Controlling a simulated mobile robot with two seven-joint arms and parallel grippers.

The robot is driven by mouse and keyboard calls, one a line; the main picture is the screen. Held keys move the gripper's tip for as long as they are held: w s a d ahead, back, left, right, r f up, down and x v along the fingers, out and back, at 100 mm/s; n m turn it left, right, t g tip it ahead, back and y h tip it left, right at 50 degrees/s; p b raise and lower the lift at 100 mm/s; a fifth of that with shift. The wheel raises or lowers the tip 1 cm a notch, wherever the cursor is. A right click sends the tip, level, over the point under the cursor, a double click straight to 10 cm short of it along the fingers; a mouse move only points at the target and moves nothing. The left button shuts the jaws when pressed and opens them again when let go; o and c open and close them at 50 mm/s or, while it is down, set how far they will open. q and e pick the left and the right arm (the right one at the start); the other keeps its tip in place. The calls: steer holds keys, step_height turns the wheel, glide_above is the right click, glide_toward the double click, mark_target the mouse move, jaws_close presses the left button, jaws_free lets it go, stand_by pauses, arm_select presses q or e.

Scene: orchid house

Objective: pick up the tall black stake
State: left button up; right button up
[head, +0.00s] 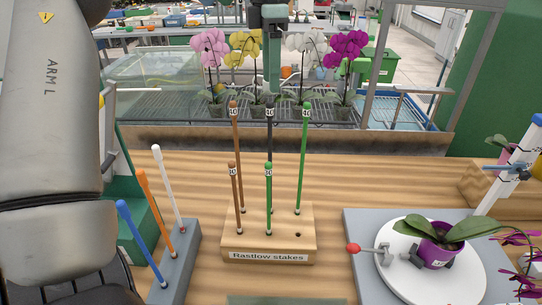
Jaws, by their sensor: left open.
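The tall black stake (270,135) stands upright in the back row of a wooden block (285,245) labelled "Rastlow stakes". It has a white "40" label near its top, and its lower part is partly hidden behind a short green stake (268,190). A tall brown stake (237,135) stands left of it and a tall green stake (303,150) right of it. A short brown stake (235,195) is in front left. My left gripper (95,288) shows only as a dark part at the lower left, well away from the stakes; its fingertips are hidden. My right gripper is out of view.
A grey block (180,265) with blue, orange and white rods stands left. At right, a white turntable (405,280) holds a purple pot (433,252) with leaves. Several potted orchids stand behind the bench on a dark rack. Bare wood (330,220) lies right of the stake block.

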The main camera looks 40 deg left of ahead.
mark_target(271, 102)
arm_select(q)
steer(key=shift+w+a, duration=0.15)
steer(key=shift+w, duration=0.05)
steer(key=shift+f, duration=0.2)
step_height(271, 102, down, 7)
steer(key=shift+r, duration=0.15)
steer(key=f+p, duration=0.1)
steer(key=f, duration=0.4)
steer(key=shift+s+f, duration=0.15)
steer(key=shift+s, duration=0.05)
jaws_close()
stand_by(1.0)
